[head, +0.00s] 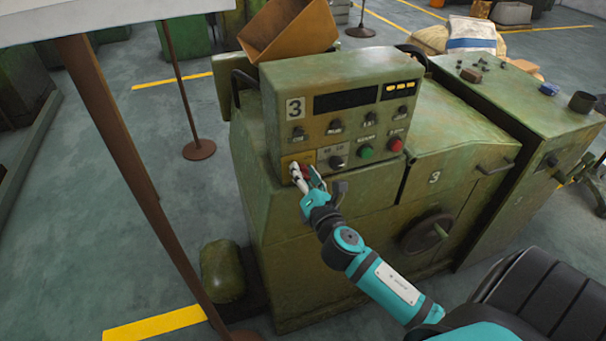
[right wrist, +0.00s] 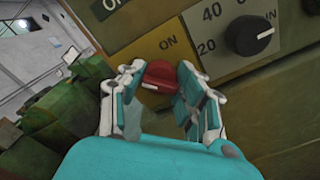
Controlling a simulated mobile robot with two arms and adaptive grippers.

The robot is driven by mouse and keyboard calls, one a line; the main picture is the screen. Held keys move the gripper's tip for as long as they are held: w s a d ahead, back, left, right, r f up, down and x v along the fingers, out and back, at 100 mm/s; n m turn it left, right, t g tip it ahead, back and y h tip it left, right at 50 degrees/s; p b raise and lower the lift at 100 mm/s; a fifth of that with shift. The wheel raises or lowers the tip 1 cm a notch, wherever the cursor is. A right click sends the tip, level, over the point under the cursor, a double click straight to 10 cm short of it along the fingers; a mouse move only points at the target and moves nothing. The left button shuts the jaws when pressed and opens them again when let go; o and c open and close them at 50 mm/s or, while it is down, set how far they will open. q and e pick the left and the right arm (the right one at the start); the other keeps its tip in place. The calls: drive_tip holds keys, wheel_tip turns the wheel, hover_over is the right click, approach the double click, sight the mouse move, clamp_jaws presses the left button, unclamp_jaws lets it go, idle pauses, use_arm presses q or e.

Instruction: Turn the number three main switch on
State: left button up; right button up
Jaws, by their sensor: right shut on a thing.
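The number three machine (head: 270,98) is green, with a control panel marked 3 on its raised box. The main switch is a red knob (right wrist: 158,76) on a yellow plate (right wrist: 165,22) at the panel's lower left. An ON label shows beside the knob, and a short white mark shows on it. My right gripper (head: 306,178) is at this yellow corner. In the right wrist view its two fingers (right wrist: 160,88) are on either side of the red knob, shut on it. In the head view the fingers largely hide the switch. My left gripper is not in view.
A black dial (right wrist: 248,36) with numbers sits beside the yellow plate. Green (head: 366,152) and red (head: 395,145) buttons are further right on the panel. A brown post (head: 140,180) stands at left. A handwheel (head: 427,232) sticks out of the machine's front.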

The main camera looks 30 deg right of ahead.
drive_tip(key=m, duration=0.8)
drive_tip(key=shift+m, duration=0.3)
drive_tip(key=m, duration=0.4)
drive_tip(key=shift+f+m+p, duration=0.1)
drive_tip(key=shift+m+p, duration=0.4)
drive_tip(key=shift+m, duration=2)
drive_tip(key=o, duration=1.2)
drive_tip(key=shift+c, duration=0.2)
